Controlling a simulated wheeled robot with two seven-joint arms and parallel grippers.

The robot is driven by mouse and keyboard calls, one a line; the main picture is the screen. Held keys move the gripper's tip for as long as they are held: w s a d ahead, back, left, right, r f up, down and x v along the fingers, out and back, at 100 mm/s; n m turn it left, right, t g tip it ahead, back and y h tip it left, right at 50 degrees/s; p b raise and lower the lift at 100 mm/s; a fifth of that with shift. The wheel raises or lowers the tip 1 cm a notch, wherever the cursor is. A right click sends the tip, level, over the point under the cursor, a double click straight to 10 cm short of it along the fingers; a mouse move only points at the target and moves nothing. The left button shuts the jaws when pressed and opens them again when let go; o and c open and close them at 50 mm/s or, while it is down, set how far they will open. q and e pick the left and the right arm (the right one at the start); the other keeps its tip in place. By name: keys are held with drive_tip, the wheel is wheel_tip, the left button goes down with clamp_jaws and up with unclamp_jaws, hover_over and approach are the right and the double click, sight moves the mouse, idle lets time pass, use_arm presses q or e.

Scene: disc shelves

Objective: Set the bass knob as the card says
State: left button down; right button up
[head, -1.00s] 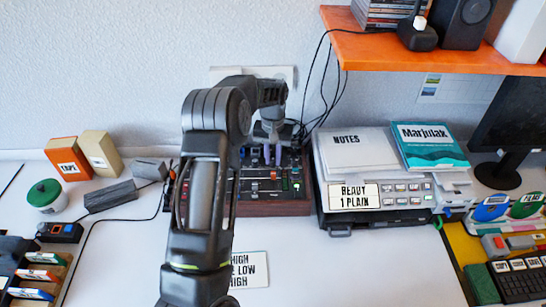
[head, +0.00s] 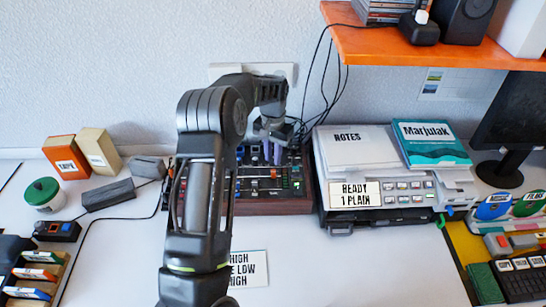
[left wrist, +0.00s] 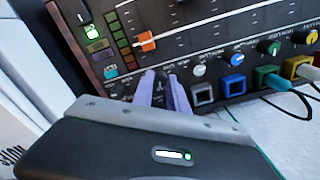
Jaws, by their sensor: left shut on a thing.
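The card (head: 249,268) lies on the desk in front of the mixer, its left part hidden by my arm; I read "HIGH", "LOW", "HIGH". The mixer (head: 285,207) stands against the wall, partly hidden by my left arm. My left gripper (head: 266,155) is over its back part, with purple fingers pointing down. In the left wrist view the gripper (left wrist: 161,91) is shut on a small dark knob (left wrist: 160,76) at the panel; its pointer and label cannot be read. A white knob (left wrist: 198,70), a blue knob (left wrist: 238,60) and a green knob (left wrist: 271,47) sit beside it. My right gripper is not in view.
A printer (head: 400,190) with notes and a book on it stands right of the mixer. An orange shelf (head: 450,53) overhangs at the upper right. Cables hang behind the mixer. Grey blocks and a green-lidded jar (head: 44,195) stand left.

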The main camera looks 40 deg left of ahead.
use_arm(q)
drive_tip(key=m+b, duration=0.1)
drive_tip(key=m, duration=0.3)
drive_tip(key=shift+m, duration=0.3)
drive_tip(key=m, duration=0.3)
drive_tip(key=shift+m+b, duration=0.3)
drive_tip(key=m, duration=0.3)
drive_tip(key=shift+m, duration=0.3)
drive_tip(key=m, duration=0.4)
drive_tip(key=shift+m, duration=0.3)
drive_tip(key=c, duration=1.3)
unclamp_jaws()
drive_tip(key=shift+r, duration=0.1)
